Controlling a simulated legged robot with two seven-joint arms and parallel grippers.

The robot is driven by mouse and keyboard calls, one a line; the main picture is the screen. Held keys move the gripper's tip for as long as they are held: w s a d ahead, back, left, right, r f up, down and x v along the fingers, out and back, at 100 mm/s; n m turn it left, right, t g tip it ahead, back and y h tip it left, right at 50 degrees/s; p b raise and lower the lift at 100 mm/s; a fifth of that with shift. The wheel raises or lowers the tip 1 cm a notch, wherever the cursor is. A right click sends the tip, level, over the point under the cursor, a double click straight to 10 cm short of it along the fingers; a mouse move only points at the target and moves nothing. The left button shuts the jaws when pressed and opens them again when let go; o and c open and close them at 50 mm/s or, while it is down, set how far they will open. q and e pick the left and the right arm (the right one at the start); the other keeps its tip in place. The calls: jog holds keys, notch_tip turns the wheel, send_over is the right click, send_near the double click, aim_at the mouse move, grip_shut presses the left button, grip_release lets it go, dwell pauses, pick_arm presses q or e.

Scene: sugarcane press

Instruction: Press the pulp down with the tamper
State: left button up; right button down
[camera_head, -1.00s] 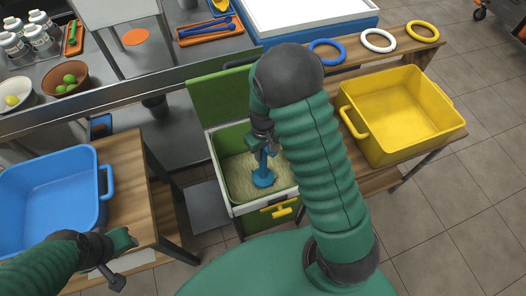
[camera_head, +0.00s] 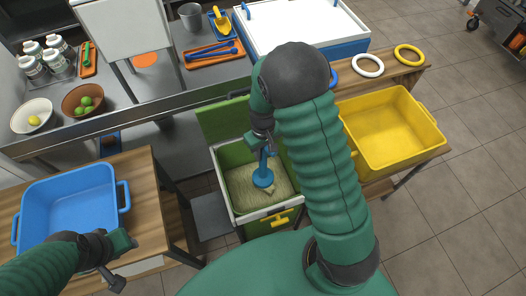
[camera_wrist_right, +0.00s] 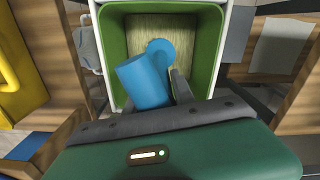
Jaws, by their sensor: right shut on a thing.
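The blue tamper (camera_head: 263,178) stands in the green-lined press box (camera_head: 222,160), its round foot at the pulp (camera_head: 243,187). The pale, fibrous pulp covers the box floor. My right gripper (camera_head: 263,143) is shut on the tamper's upper part and comes down from above. In the right wrist view the tamper (camera_wrist_right: 146,82) slants between the fingers, with the pulp (camera_wrist_right: 180,32) beyond it. Whether the foot touches the pulp firmly I cannot tell. My left gripper (camera_head: 122,262) is at the lower left beside the blue bin; its finger gap is not clear.
A blue bin (camera_head: 70,190) stands on the left wooden table. A yellow bin (camera_head: 395,130) stands on the right bench, with white (camera_head: 368,65) and yellow (camera_head: 408,54) rings behind it. The box has a yellow front handle (camera_head: 275,219). My right arm hides part of the bench.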

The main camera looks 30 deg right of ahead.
notch_tip(320, 180, up, 10)
jog(key=p, duration=0.7)
jog(key=shift+f+p, duration=0.25)
jog(key=shift+p, duration=0.1)
jog(key=shift+f, duration=0.1)
